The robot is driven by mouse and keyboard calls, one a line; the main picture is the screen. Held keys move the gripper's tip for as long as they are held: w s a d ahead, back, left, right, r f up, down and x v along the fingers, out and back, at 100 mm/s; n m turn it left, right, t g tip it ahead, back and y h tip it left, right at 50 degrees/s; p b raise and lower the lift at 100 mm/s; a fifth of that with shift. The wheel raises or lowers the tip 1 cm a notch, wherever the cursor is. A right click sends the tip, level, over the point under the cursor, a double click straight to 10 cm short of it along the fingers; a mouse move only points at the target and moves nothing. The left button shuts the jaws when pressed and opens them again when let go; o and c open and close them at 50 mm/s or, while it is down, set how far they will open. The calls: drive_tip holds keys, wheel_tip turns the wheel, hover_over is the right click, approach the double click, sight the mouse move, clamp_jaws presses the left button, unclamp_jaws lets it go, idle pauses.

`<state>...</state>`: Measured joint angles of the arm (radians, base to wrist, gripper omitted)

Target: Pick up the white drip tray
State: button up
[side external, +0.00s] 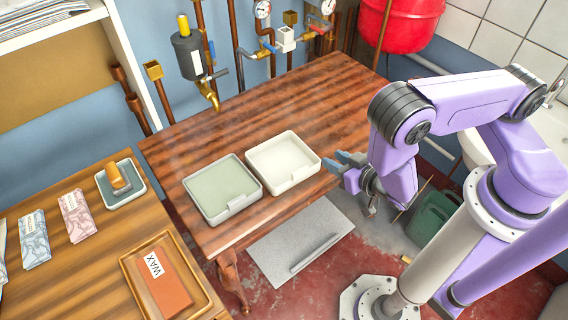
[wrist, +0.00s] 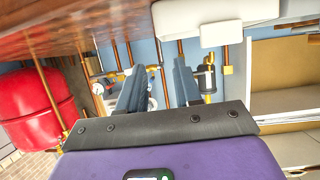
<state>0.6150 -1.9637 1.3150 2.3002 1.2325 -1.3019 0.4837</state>
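The white drip tray (side external: 283,160) lies flat on the wooden table, close to its right front edge. It is a shallow square tray with a raised lip on its front side. A pale tray, most likely this one, shows at the top of the wrist view (wrist: 226,32). My gripper (side external: 342,162) is just right of the white tray, near the table edge, with its fingers pointing left towards it. In the wrist view its two dark fingers (wrist: 157,76) are apart with nothing between them. I cannot tell from the side whether a fingertip touches the tray.
A grey-green tray (side external: 222,189) of similar shape sits close on the left of the white tray. The wooden table (side external: 250,115) is clear behind both. Pipes and a brass tap (side external: 209,95) stand at the back. A lower bench (side external: 85,250) at left holds soap and wax.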

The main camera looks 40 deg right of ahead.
drive_tip(key=x, duration=1.1)
drive_tip(key=shift+a+f, duration=0.15)
drive_tip(key=shift+f, duration=0.05)
clamp_jaws()
